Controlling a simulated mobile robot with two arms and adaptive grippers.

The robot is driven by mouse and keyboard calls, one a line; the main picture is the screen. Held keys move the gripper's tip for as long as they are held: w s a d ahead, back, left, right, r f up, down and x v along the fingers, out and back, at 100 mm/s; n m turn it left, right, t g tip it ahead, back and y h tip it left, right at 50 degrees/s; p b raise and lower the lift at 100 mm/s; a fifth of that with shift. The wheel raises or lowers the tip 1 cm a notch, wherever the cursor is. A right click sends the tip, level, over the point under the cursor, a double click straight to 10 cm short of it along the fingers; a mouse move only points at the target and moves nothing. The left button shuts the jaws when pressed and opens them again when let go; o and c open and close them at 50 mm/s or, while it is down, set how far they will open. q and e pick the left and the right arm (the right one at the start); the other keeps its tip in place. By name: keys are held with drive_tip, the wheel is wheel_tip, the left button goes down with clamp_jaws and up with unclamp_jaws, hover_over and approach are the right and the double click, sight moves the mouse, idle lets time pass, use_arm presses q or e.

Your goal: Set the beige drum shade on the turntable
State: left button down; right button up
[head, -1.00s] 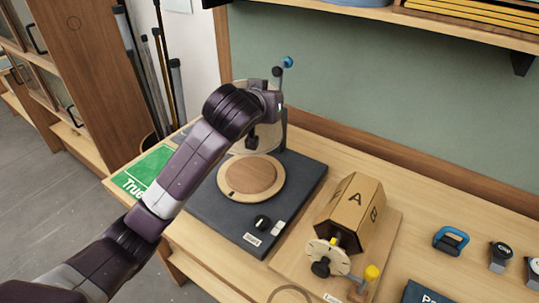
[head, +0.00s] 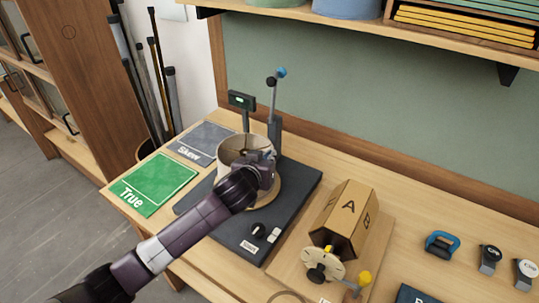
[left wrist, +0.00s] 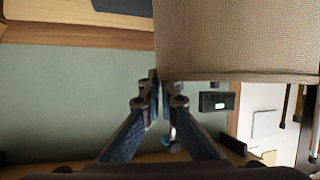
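The beige drum shade (head: 232,172) is over the turntable disc (head: 274,193) on the dark base (head: 232,228) in the head view. It looks upright and hides most of the disc; I cannot tell whether its lower edge rests fully on it. In the left wrist view the shade (left wrist: 240,38) fills the upper right. There my gripper's fingertips (left wrist: 164,84) are close together at the rim and look pinched on it. My right gripper is not in view.
A post with a blue knob (head: 281,73) and a small display (head: 241,100) stand behind the shade. A green True mat (head: 152,184) and a grey Skew mat (head: 204,143) lie left. A wooden box marked A (head: 346,215) stands right.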

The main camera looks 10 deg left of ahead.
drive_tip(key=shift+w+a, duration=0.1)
use_arm(q)
drive_tip(key=shift+f+b, duration=0.3)
drive_tip(key=shift+f, duration=0.25)
drive_tip(key=c, duration=2.2)
unclamp_jaws()
drive_tip(key=shift+r, duration=0.1)
drive_tip(key=shift+o, duration=0.2)
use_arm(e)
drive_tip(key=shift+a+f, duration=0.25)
use_arm(q)
drive_tip(key=shift+r+p, duration=0.35)
drive_tip(key=shift+r, duration=0.15)
drive_tip(key=shift+s, duration=0.25)
drive_tip(key=b+v, duration=0.2)
drive_tip(key=v, duration=0.9)
drive_tip(key=shift+s+r, duration=0.2)
drive_tip(key=shift+s, duration=0.05)
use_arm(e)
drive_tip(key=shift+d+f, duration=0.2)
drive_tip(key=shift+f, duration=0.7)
